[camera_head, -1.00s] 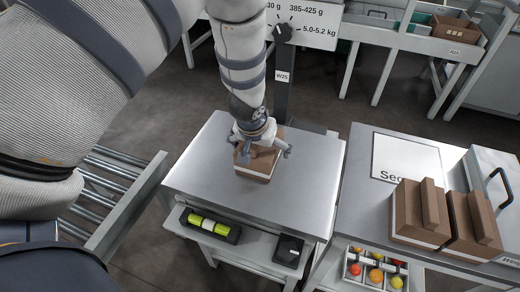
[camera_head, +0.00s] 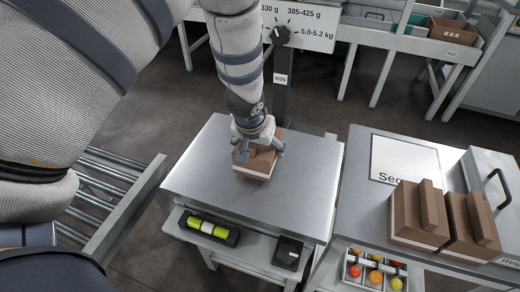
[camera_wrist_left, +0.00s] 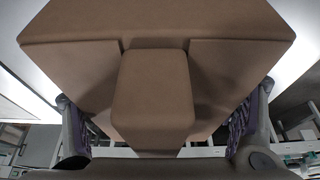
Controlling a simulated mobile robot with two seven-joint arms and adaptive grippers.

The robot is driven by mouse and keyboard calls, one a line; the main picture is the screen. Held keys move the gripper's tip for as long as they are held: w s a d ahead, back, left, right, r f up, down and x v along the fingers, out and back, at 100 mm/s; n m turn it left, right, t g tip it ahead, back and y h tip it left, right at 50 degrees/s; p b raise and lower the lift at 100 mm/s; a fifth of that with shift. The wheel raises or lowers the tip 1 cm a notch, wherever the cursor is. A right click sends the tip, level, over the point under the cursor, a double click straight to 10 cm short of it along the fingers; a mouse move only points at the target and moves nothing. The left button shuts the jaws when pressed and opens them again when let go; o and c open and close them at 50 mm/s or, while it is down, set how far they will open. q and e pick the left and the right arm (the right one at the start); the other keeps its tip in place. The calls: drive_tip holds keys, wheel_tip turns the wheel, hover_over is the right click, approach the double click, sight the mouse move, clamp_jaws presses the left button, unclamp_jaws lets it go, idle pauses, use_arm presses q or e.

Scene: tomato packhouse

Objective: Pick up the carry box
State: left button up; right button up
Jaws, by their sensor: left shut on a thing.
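The carry box (camera_head: 254,167) is a small brown box with a pale lower edge and a raised block on its top. It stands on the metal plate of the weighing table (camera_head: 205,180), or very close above it; I cannot tell which. My left gripper (camera_head: 258,150) comes down from above and is shut on the box. It hides part of the box's top. In the left wrist view the brown box (camera_wrist_left: 80,28) fills the middle, with its raised block between the two fingers. My right gripper is not in view.
Two more brown boxes (camera_head: 416,215) (camera_head: 472,225) stand on the right table beside a white sign (camera_head: 404,158). A tray of tomatoes (camera_head: 351,283) and a black tray with yellow-green items (camera_head: 190,230) sit lower down. A post with a dial (camera_head: 281,75) rises behind the plate.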

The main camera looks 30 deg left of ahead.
use_arm(q)
drive_tip(key=v, duration=0.3)
drive_tip(key=p+v, duration=0.1)
drive_tip(key=v, duration=0.2)
drive_tip(key=p+v, duration=0.1)
drive_tip(key=v, duration=0.3)
drive_tip(key=shift+s+a+f, duration=0.1)
drive_tip(key=shift+s+f, duration=0.05)
drive_tip(key=shift+s, duration=0.15)
drive_tip(key=s+d+r, duration=0.1)
drive_tip(key=s+r, duration=0.2)
drive_tip(key=s, duration=0.5)
drive_tip(key=w+d+r+m+h, duration=0.1)
drive_tip(key=w+d+r+m, duration=0.1)
drive_tip(key=w+d, duration=0.3)
drive_tip(key=d+r, duration=0.1)
drive_tip(key=d, duration=0.2)
drive_tip(key=shift+w+r+m, duration=0.25)
drive_tip(key=shift+w+m, duration=0.05)
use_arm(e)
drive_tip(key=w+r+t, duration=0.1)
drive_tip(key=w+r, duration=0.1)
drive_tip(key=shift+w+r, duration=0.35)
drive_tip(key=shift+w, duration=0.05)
